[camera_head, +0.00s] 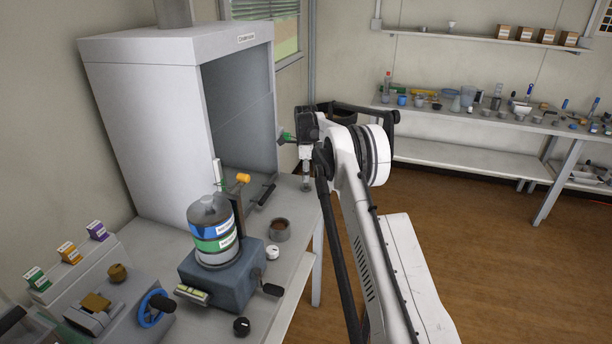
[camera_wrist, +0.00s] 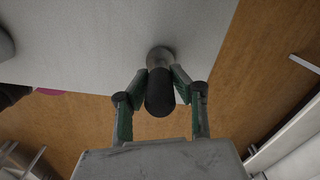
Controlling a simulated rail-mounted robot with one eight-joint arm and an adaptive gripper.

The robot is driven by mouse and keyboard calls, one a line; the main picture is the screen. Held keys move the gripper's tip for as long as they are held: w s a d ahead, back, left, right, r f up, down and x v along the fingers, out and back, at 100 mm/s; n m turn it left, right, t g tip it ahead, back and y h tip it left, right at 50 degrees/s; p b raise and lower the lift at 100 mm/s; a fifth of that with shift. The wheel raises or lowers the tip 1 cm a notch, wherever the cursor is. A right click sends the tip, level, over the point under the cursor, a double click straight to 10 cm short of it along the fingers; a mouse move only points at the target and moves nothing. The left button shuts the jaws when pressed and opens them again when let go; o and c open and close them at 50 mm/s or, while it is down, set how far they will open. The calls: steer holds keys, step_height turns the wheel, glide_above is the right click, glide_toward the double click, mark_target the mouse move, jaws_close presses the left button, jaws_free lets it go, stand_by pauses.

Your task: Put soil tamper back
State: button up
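The soil tamper (camera_wrist: 160,97) has a black rounded handle and a grey round foot. In the wrist view, the two green fingers of my gripper (camera_wrist: 161,77) press on the handle from both sides. The foot points away from me, at the edge of the grey tabletop. In the head view, my gripper (camera_head: 304,152) is above the right edge of the workbench, with the tamper (camera_head: 306,183) upright below it. I cannot tell whether the foot touches the bench. No holder for the tamper can be clearly made out.
On the bench (camera_head: 293,262), a brown-filled metal cup (camera_head: 279,230) stands left of the tamper. Further left is a grey machine (camera_head: 221,277) with stacked blue and green containers. A tall fume hood (camera_head: 160,120) stands behind. Floor (camera_head: 450,225) lies open to the right.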

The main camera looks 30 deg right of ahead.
steer(key=o, duration=0.4)
steer(key=shift+c, duration=0.2)
